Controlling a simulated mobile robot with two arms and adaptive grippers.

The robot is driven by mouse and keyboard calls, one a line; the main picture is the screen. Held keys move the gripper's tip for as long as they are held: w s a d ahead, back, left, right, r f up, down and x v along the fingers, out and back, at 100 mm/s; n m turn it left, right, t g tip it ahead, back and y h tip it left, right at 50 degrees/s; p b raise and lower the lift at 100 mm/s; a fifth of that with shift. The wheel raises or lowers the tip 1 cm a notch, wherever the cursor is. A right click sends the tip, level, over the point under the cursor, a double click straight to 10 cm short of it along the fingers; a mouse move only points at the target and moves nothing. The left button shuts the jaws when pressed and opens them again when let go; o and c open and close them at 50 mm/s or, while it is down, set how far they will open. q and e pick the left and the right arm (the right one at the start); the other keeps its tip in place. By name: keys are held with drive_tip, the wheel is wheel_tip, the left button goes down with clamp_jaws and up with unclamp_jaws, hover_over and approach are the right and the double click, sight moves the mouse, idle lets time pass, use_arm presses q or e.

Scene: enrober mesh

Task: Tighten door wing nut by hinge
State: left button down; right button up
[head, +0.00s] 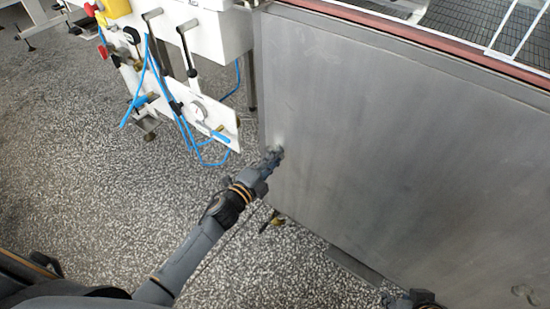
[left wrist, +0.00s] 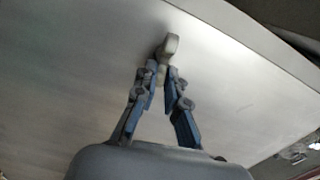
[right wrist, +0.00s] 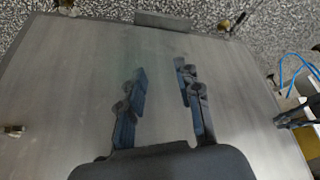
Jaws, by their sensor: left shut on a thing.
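The door is a large grey metal panel (head: 390,150) that fills the right of the head view. A wing nut (left wrist: 168,47) stands out from the panel near its left edge. My left gripper (head: 276,154) is at this wing nut; in the left wrist view its blue fingers (left wrist: 162,80) are closed around the nut's stem. In the head view the fingers mostly hide the nut. A second wing nut (head: 525,293) sits at the panel's lower right and also shows in the right wrist view (right wrist: 14,130). My right gripper (right wrist: 160,90) is open and empty in front of the panel.
A white control unit (head: 205,110) with blue hoses and levers stands left of the door. A mesh belt (head: 470,30) lies behind the reddish top edge (head: 400,30). A small brass-coloured fitting (head: 270,222) is near the panel's lower edge.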

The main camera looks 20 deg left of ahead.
use_arm(q)
drive_tip(key=shift+f+m, duration=0.2)
drive_tip(key=shift+m, duration=0.6)
use_arm(e)
drive_tip(key=shift+w+a+r+t, duration=0.2)
drive_tip(key=shift+w+t, duration=0.15)
drive_tip(key=shift+w, duration=0.25)
drive_tip(key=shift+w+a+r+t, duration=0.2)
drive_tip(key=shift+w+t, duration=0.15)
drive_tip(key=shift+w, duration=0.25)
use_arm(q)
drive_tip(key=c, duration=1.4)
unclamp_jaws()
drive_tip(key=v, duration=1.2)
drive_tip(key=shift+r, duration=0.1)
